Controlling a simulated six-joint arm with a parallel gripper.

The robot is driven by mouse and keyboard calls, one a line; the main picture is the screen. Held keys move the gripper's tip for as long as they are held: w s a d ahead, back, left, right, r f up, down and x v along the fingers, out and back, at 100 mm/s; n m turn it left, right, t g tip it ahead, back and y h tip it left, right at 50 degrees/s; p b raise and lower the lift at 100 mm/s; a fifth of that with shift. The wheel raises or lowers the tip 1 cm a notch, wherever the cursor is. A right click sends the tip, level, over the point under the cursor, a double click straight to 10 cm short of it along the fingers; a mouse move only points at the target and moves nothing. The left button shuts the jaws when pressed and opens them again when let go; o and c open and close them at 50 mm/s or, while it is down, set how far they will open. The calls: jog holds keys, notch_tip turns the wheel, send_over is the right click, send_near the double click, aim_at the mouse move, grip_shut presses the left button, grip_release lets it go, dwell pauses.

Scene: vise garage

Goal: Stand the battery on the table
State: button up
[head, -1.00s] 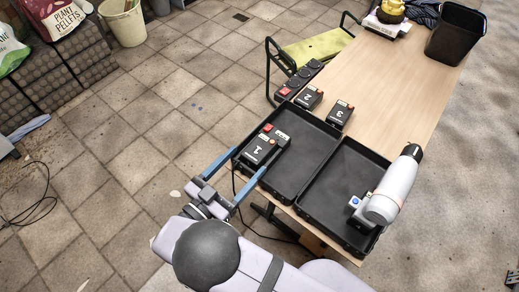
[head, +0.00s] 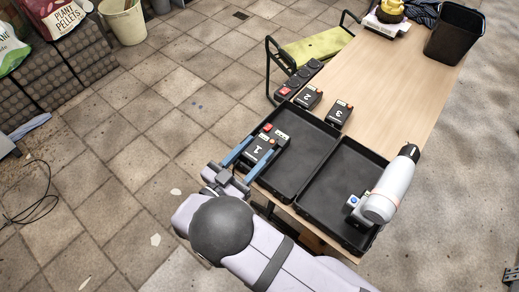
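The battery (head: 259,150), a dark block marked 1 with a red patch and a pale label, is at the left corner of the left black tray (head: 311,169). My gripper (head: 262,146) reaches it from the lower left. Its two blue fingers lie along opposite sides of the battery and appear closed on it. The contact itself is too small to see clearly. Whether the battery touches the tray floor is also unclear.
Blocks marked 2 (head: 307,97) and 3 (head: 340,112) stand behind the left tray, near a black socket strip (head: 300,78). A white-grey tool (head: 390,190) is at the right tray (head: 325,206). The wooden tabletop (head: 385,95) has free room beyond. A black bin (head: 455,35) stands at the far end.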

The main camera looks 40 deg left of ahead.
aim_at(255, 152)
jog(key=shift+r, duration=0.1)
jog(key=c, duration=0.7)
jog(key=shift+r, duration=0.1)
notch_tip(255, 152, up, 10)
jog(key=shift+f, duration=0.1)
